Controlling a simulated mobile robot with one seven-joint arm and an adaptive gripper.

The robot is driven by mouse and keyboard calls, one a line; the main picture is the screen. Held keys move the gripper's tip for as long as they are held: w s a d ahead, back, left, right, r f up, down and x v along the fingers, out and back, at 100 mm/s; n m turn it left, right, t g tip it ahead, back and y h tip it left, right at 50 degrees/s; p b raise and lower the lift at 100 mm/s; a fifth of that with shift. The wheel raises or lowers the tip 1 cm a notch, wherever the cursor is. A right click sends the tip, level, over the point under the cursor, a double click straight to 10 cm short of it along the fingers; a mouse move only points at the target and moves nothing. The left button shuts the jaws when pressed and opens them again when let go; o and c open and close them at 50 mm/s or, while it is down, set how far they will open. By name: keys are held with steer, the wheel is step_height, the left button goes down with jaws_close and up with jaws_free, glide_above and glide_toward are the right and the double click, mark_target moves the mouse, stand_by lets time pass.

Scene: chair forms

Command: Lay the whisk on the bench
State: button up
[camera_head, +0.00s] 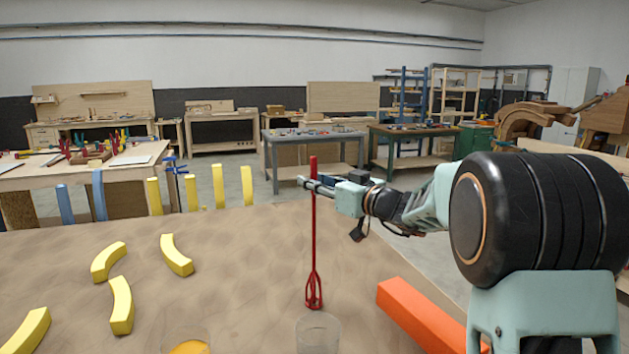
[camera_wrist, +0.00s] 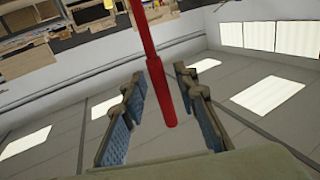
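The red whisk (camera_head: 314,225) is upright above or on the bench (camera_head: 235,260), its wire head down near a clear glass (camera_head: 318,335). I cannot tell whether its lower end touches the bench. My gripper (camera_head: 312,183) is at the upper part of the whisk's handle, reaching in from the right. In the wrist view, the red handle (camera_wrist: 158,80) passes between the two fingers of my gripper (camera_wrist: 160,72). Gaps show on both sides of the handle, so the fingers look open around it.
Several yellow curved blocks (camera_head: 177,255) lie on the bench at the left. An orange bar (camera_head: 425,318) lies at the right front, and a glass with yellow contents (camera_head: 188,342) stands at the front edge of view. The middle of the bench is clear.

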steer(key=b+v, duration=0.3)
steer(key=v, duration=0.9)
steer(key=shift+a+f, duration=0.15)
